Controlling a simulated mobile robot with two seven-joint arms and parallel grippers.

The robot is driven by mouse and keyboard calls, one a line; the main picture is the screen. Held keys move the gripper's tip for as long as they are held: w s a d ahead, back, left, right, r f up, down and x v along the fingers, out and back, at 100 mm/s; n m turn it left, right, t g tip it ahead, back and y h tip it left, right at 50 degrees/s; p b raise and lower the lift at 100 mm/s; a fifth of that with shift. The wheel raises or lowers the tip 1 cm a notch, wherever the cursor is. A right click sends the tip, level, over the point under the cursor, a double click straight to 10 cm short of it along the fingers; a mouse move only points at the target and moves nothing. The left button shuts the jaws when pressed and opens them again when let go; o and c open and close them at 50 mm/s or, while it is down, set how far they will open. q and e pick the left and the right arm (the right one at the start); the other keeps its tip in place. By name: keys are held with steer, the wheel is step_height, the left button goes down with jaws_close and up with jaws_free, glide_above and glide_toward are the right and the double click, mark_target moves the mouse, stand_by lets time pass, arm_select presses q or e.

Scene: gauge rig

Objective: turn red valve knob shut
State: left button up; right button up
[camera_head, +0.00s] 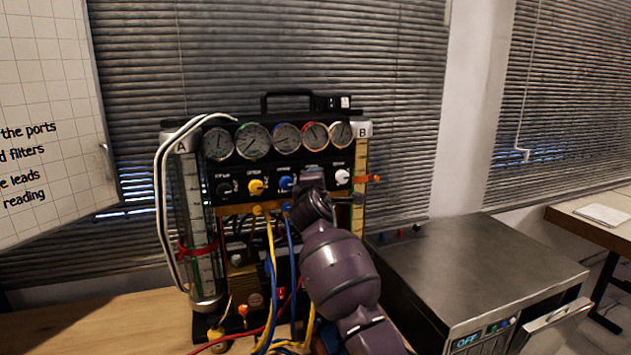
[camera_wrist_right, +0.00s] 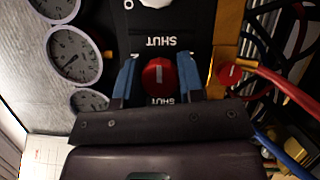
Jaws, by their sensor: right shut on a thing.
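The red valve knob (camera_wrist_right: 158,76) shows in the right wrist view between the two blue fingertips of my right gripper (camera_wrist_right: 158,82). The fingers are shut on its two sides. Upside-down SHUT lettering shows on the black panel (camera_wrist_right: 192,20) beside the knob; part of it is hidden by the gripper. I cannot tell which way the knob points. In the head view my right gripper (camera_head: 312,184) is against the panel front and hides the red knob. My left gripper is not in view.
A yellow knob (camera_head: 256,187), a blue knob (camera_head: 286,183) and a white knob (camera_head: 342,177) flank my gripper. Several gauges (camera_head: 287,137) sit above. Yellow and blue hoses (camera_head: 292,250) hang below. A grey metal cabinet (camera_head: 470,262) stands at the right.

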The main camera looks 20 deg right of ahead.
steer(key=o, duration=0.9)
steer(key=v, duration=1)
steer(key=shift+s+a+b, duration=0.15)
steer(key=shift+s+b, duration=0.15)
steer(key=shift+s, duration=0.05)
